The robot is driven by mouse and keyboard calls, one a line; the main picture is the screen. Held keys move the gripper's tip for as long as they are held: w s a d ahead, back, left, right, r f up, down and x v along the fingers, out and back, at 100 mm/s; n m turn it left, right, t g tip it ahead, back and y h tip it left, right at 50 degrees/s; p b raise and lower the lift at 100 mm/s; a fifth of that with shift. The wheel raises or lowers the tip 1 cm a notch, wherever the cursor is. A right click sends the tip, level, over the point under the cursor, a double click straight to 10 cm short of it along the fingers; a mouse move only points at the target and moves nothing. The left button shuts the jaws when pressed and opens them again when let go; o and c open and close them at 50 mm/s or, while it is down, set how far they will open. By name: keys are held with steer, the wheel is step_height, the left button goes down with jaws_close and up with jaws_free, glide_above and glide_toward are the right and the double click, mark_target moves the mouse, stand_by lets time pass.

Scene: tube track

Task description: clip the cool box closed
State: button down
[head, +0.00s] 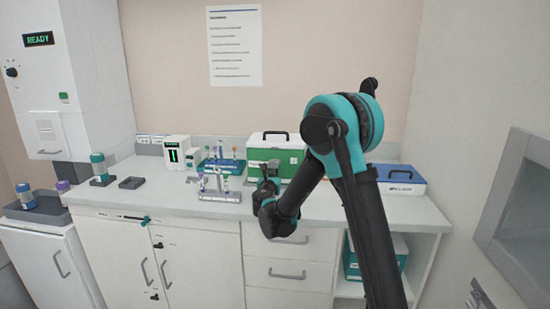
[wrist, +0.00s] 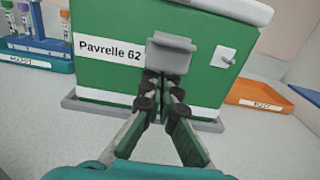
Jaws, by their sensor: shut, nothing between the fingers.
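The cool box (head: 257,160) is green with a white lid and dark handle, standing at the back of the counter. In the wrist view its green front (wrist: 105,75) fills the middle, with a label reading "Pavrelle 62". A grey clip (wrist: 171,52) is at the middle of the front, below the white lid (wrist: 232,8). My gripper (wrist: 163,84) is shut and empty, its fingertips just below the clip's lower edge. I cannot tell if they touch it, or whether the clip is fastened. In the head view my gripper (head: 267,180) is in front of the box, partly hidden by my arm.
Tube racks (head: 220,183) stand left of the box; a blue rack (wrist: 35,45) is close by in the wrist view. An orange tray (wrist: 258,95) lies right of the box. A blue-lidded white box (head: 400,180) is farther right. The counter's front left (head: 150,200) is clear.

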mark_target(273, 163)
steer(key=shift+r, duration=0.3)
steer(key=shift+r, duration=1.55)
steer(key=shift+s+r, duration=0.1)
steer(key=shift+r, duration=0.55)
steer(key=s, duration=0.9)
steer(key=shift+a, duration=0.15)
